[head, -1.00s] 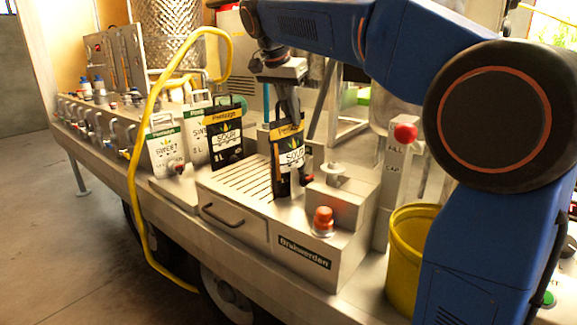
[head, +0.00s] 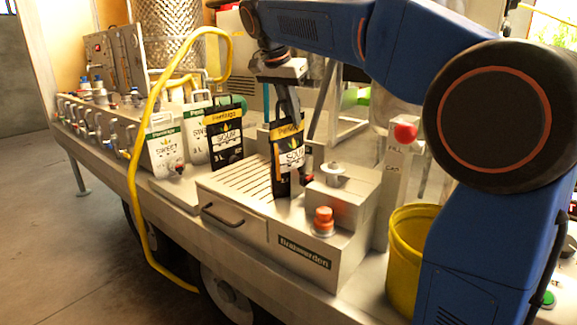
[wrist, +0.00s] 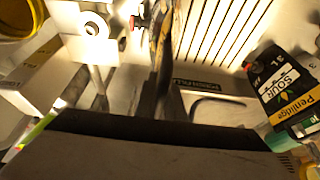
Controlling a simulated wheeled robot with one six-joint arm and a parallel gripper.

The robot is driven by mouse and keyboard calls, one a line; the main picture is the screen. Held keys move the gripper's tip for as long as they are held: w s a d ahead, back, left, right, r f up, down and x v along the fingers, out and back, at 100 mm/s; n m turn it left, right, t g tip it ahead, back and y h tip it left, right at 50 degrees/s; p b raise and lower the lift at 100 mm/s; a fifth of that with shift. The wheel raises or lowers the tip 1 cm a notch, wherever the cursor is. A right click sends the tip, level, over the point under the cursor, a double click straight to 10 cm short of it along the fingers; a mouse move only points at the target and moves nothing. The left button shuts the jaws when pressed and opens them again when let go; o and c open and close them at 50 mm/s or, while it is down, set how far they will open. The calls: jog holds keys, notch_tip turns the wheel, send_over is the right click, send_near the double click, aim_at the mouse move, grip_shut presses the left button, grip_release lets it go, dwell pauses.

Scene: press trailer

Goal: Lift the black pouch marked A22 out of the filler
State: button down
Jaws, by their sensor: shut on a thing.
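A black pouch (head: 288,158) with a yellow band and a white "SOUR" label stands slightly tilted at the right end of the filler's slatted grate, beside the filling head. My gripper (head: 287,112) reaches down from above and is shut on the pouch's top edge. The pouch's foot looks to be at the grate; I cannot tell if it touches. In the wrist view the pouch (wrist: 163,45) shows nearly edge-on between the dark fingers. No A22 mark can be read. The filler (head: 232,232) is a pale metal box with a drawer handle and a "Bruinwerden" plate.
Another black SOUR pouch (head: 223,135) and white SWEET pouches (head: 165,150) stand left of the grate. A filling head (head: 335,172), an orange-red button (head: 323,220) and a red-knobbed post (head: 404,134) stand right. A yellow bucket (head: 405,255) and a yellow hose (head: 134,200) flank the filler.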

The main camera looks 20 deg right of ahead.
jog(key=shift+r, duration=0.2)
dwell(0.4)
notch_tip(320, 180, up, 18)
jog(key=shift+f, duration=0.15)
dwell(0.6)
dwell(0.4)
